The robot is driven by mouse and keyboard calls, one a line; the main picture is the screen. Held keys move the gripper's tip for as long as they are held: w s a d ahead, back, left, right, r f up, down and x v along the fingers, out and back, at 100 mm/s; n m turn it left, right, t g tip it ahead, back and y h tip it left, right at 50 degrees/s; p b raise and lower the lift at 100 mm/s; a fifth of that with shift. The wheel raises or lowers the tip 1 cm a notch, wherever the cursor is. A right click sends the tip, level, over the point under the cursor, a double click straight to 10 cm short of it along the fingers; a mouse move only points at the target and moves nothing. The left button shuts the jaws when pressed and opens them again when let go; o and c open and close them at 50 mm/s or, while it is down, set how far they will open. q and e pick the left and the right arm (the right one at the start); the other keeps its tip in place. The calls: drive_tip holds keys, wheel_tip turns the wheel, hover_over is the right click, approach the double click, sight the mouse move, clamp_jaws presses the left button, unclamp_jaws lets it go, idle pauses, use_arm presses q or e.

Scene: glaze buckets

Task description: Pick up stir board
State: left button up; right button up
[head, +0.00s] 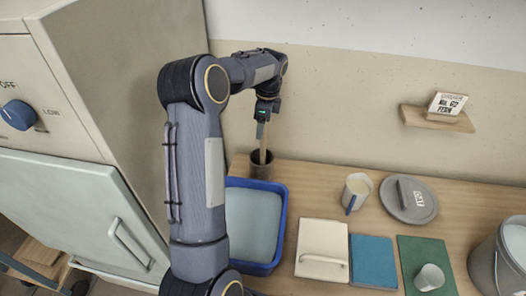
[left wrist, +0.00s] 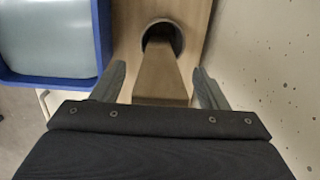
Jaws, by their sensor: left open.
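The stir board (head: 263,142) is a narrow wooden slat standing upright in a dark round pot (head: 261,170) at the back left of the counter. In the left wrist view the board (left wrist: 163,78) rises out of the pot (left wrist: 161,36) toward the camera. My left gripper (head: 262,125) is directly above the pot, pointing down. In the left wrist view my left gripper (left wrist: 158,85) is open, with one finger on each side of the board and gaps showing between them. The board's lower end is hidden inside the pot. My right gripper is not in view.
A blue basin (head: 280,222) of pale glaze stands in front of the pot. To the right are a mug (head: 357,191), a grey lid (head: 408,200), a cream board (head: 321,250), blue and green boards, a small cup and a bucket (head: 503,258). The wall is close behind.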

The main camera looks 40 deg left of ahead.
use_arm(q)
drive_tip(key=shift+c, duration=0.5)
drive_tip(key=c, duration=1.2)
drive_tip(key=shift+o, duration=0.2)
drive_tip(key=shift+r, duration=0.1)
wheel_tip(320, 180, up, 20)
drive_tip(key=p, duration=0.4)
drive_tip(key=shift+p, duration=0.3)
drive_tip(key=shift+r, duration=0.1)
drive_tip(key=shift+d, duration=0.1)
